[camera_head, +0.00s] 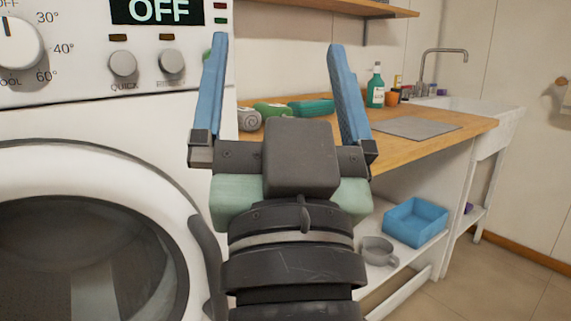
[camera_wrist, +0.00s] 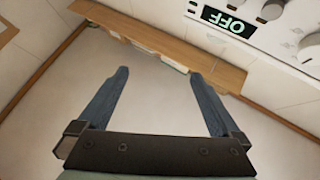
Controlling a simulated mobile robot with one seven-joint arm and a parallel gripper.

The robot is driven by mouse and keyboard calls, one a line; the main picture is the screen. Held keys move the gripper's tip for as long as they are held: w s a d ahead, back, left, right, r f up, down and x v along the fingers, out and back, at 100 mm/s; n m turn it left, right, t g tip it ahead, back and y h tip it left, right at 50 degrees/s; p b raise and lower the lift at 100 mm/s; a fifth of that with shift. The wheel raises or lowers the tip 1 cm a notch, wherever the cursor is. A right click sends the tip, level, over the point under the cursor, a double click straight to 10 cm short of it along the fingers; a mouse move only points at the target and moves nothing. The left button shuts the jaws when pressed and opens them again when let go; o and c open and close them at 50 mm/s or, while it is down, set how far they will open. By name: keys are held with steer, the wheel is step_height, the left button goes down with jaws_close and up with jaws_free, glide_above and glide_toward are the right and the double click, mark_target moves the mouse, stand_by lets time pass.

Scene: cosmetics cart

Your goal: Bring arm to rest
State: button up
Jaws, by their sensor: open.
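My gripper (camera_head: 277,62) is open and empty, with its two blue fingers spread wide and pointing up in the head view. It is raised in front of the wooden counter, just right of the washing machine. My arm covers part of the counter and the machine's right edge.
The white washing machine (camera_head: 75,125) with an OFF display stands close on the left. The wooden counter (camera_head: 455,128) holds rolled towels (camera_head: 272,110), a green bottle (camera_head: 376,88) and a grey mat (camera_head: 416,127). A blue bin (camera_head: 415,222) and a grey mug (camera_head: 379,251) sit on the lower shelf.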

steer(key=s+r+t+h, duration=0.2)
steer(key=s+r, duration=0.4)
step_height(320, 180, up, 36)
steer(key=w+p, duration=0.1)
steer(key=p, duration=3.7)
steer(key=shift+w+n, duration=0.3)
steer(key=shift+w, duration=0.1)
steer(key=shift+d, duration=0.1)
